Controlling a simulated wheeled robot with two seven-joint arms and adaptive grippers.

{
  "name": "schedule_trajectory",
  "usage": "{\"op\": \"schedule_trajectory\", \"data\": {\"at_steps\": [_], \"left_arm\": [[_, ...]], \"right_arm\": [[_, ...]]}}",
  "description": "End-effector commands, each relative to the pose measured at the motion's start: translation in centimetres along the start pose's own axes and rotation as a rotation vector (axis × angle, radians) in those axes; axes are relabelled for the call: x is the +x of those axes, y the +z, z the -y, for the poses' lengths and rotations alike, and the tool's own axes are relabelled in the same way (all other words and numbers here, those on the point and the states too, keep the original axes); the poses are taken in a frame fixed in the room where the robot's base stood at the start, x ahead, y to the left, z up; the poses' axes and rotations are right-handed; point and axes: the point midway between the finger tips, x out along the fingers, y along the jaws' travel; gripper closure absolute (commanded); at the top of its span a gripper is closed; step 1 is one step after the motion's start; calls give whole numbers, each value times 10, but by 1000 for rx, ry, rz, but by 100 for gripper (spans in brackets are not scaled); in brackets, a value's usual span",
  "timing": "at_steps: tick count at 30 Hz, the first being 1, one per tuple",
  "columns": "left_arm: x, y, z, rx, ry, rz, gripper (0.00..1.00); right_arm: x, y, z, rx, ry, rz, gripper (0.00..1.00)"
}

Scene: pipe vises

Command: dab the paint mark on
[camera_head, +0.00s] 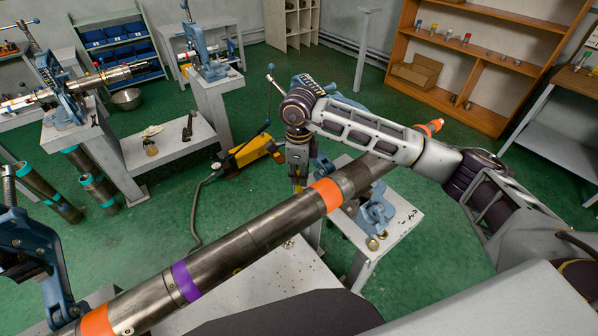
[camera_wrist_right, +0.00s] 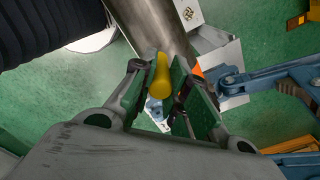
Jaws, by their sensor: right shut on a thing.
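A long grey steel pipe (camera_head: 245,240) with orange bands and a purple band (camera_head: 185,281) runs diagonally across the head view. My right gripper (camera_head: 298,178) points down at the pipe's far side, close to an orange band (camera_head: 326,195). It is shut on a small yellow thing, perhaps a paint marker (camera_wrist_right: 160,82), seen between the green-faced fingers in the right wrist view. The pipe (camera_wrist_right: 153,28) lies just beyond the fingers there. I cannot tell whether the yellow thing touches the pipe. No paint mark can be made out. My left gripper is not in view.
A blue vise (camera_head: 376,212) stands on a white stand under the pipe's right part; another blue vise (camera_head: 30,250) is at the left edge. A yellow machine (camera_head: 250,152) sits on the green floor behind. A wooden shelf (camera_head: 480,75) stands at the back right.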

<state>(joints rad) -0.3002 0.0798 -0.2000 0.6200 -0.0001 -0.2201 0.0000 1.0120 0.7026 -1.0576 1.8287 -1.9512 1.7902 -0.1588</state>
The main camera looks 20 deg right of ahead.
Motion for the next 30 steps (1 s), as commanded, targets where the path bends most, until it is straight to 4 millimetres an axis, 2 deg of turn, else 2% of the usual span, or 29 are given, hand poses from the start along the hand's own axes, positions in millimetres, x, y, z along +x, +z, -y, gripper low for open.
{"op": "schedule_trajectory", "data": {"at_steps": [12, 30], "left_arm": [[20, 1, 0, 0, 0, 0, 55], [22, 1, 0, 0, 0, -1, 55]], "right_arm": [[26, 0, 0, 0, 0, 0, 100], [29, 0, 0, 0, 0, 0, 100]]}}
